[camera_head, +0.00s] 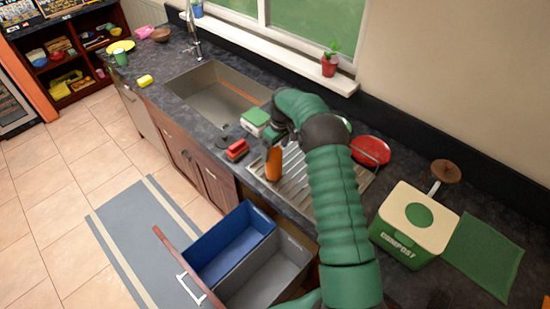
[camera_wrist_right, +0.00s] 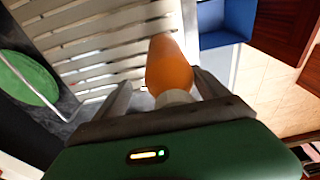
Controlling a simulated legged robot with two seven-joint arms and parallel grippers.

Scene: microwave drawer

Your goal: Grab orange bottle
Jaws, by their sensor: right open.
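The orange bottle (camera_head: 273,165) stands at the left end of the metal drying rack on the counter, just in front of my right arm's hand. In the right wrist view the orange bottle (camera_wrist_right: 170,66) shows between the two fingers of my right gripper (camera_wrist_right: 160,92), its pale cap end toward the palm. The fingers are spread, with gaps visible beside the bottle. In the head view the right gripper's fingers are mostly hidden by the green wrist and arm. My left gripper is not in view.
The drying rack (camera_head: 301,180) lies under my arm. A red sponge holder (camera_head: 237,150) and a green-and-white box (camera_head: 256,117) sit left of the bottle. The sink (camera_head: 218,93) is farther left. An open drawer with a blue bin (camera_head: 232,240) is below. A compost box (camera_head: 415,222) stands right.

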